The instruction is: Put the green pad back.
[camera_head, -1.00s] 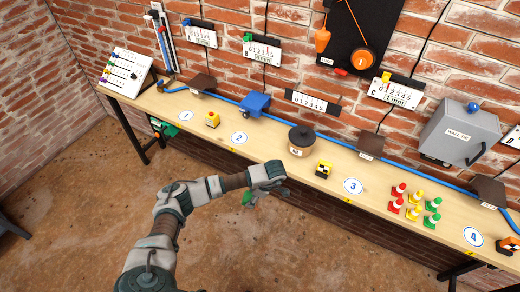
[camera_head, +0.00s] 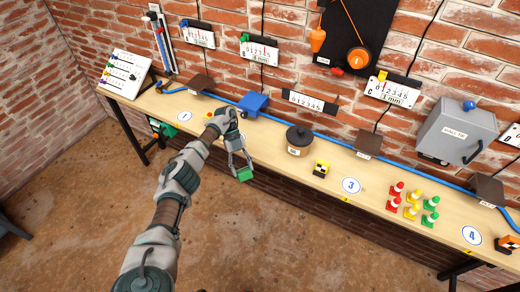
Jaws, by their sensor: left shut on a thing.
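My left gripper (camera_head: 240,164) reaches in from the lower left and hangs in front of the bench's front edge, left of the middle. It is shut on the green pad (camera_head: 244,175), a small green block at its fingertips. The pad appears held in the air. The gripper hides part of the bench around the round label 2. My right gripper is out of view.
Gauges hang on the brick wall.

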